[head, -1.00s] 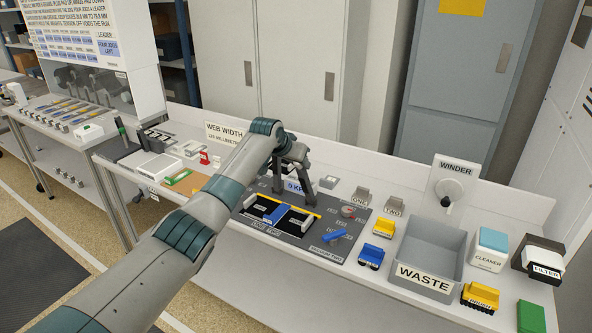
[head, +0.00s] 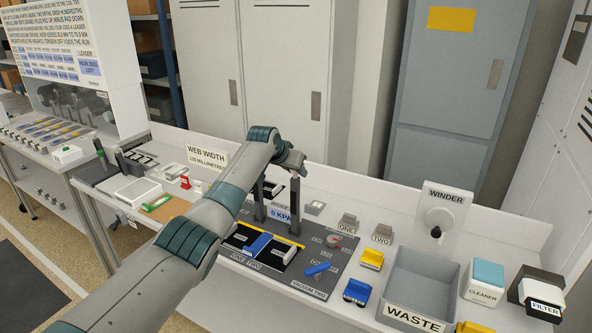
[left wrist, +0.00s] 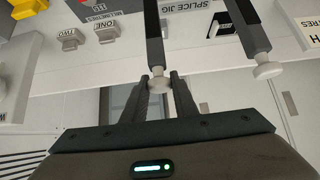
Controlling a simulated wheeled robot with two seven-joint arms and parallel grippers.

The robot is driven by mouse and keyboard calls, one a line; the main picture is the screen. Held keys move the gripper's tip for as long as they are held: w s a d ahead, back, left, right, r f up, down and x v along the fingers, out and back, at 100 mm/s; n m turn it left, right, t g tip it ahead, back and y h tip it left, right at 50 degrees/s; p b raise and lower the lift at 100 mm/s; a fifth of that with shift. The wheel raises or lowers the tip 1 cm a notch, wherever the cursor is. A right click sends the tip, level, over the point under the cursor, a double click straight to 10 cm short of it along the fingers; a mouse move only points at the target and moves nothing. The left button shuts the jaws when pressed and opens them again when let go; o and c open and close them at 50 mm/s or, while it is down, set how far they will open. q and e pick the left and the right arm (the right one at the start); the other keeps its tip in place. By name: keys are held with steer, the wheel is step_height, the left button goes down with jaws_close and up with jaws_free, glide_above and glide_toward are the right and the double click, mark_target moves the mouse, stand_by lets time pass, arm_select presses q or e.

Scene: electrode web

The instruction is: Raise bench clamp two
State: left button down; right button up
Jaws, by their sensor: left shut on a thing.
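Two dark upright clamp levers stand at the back of the splice bench (head: 300,286); the left one (head: 261,203) and the right one (head: 293,208) flank the 0 KPA display (head: 282,215). My left gripper (head: 292,170) is at the top of the right lever. In the left wrist view, seen upside down, the left gripper (left wrist: 160,84) is shut on the pale knob (left wrist: 160,86) of one lever (left wrist: 154,35). The other lever (left wrist: 253,28), with its own pale knob (left wrist: 268,70), is free. My forearm hides part of the bench. My right gripper is not in view.
Small grey blocks labelled ONE (head: 347,222) and TWO (head: 382,233) stand right of the levers. Farther right are the waste bin (head: 448,283), winder (head: 440,215) and cleaner box (head: 487,275). A blue vacuum lever (head: 318,269) lies at the front.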

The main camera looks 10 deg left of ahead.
arm_select(q)
steer(key=shift+f, duration=0.1)
steer(key=c, duration=1.5)
jaws_free()
steer(key=shift+o, duration=0.3)
steer(key=shift+w+f, duration=0.1)
steer(key=shift+w, duration=0.1)
steer(key=shift+s, duration=0.15)
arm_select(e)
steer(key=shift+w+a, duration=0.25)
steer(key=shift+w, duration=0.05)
arm_select(q)
steer(key=shift+r, duration=0.2)
